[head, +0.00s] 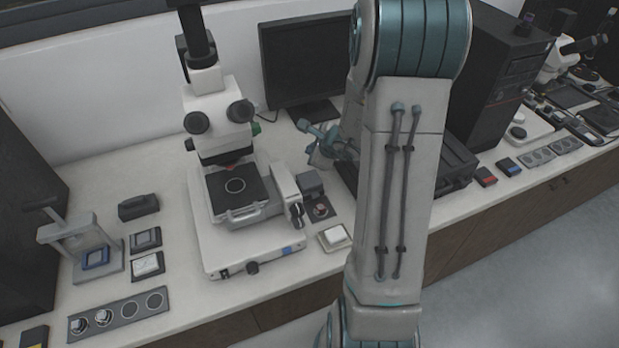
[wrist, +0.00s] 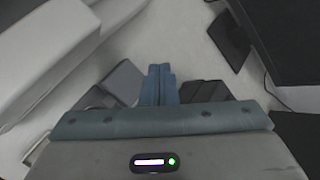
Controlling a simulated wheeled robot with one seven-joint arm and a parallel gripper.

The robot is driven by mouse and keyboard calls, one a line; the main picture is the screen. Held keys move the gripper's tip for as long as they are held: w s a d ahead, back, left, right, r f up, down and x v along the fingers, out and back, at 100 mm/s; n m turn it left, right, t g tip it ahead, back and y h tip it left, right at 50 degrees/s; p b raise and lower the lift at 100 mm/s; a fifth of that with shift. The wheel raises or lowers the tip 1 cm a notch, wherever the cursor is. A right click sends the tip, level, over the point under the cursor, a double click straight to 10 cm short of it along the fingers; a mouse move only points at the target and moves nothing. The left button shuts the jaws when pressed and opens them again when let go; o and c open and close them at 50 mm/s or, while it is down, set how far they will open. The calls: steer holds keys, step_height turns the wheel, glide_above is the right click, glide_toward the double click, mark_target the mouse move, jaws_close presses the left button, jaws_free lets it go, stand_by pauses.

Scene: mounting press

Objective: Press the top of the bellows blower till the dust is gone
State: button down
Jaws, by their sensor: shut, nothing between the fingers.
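My gripper (wrist: 160,70) is shut and empty in the wrist view, its blue fingers side by side. In the head view my gripper (head: 318,150) is at the bench behind the small dark block, partly behind my forearm. The dark grey block (head: 310,184), right of the microscope, may be the bellows blower; a grey block also shows left of my fingers in the wrist view (wrist: 122,80). I cannot tell if my fingers touch it. Dust is too small to make out.
The white microscope (head: 225,215) stands close on the left. The monitor (head: 308,65) is behind. Dark ribbed-looking parts (wrist: 205,91) sit right of my fingers. A white-topped dish (head: 334,237) lies at the front edge.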

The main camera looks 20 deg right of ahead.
steer(key=b, duration=0.6)
glide_above(309, 177)
steer(key=s, duration=0.2)
step_height(309, 177, down, 7)
steer(key=shift+w+d+f, duration=0.1)
steer(key=shift+f, duration=0.1)
steer(key=shift+f+b, duration=0.7)
steer(key=shift+b, duration=0.05)
steer(key=shift+f, duration=0.15)
stand_by(0.7)
steer(key=shift+f+b, duration=0.3)
steer(key=shift+b, duration=0.45)
steer(key=shift+f+b, duration=0.75)
steer(key=shift+b, duration=0.25)
stand_by(0.6)
stand_by(0.3)
steer(key=shift+r+p, duration=0.85)
steer(key=shift+r, duration=0.4)
steer(key=shift+r+p, duration=1.75)
steer(key=shift+r, duration=0.75)
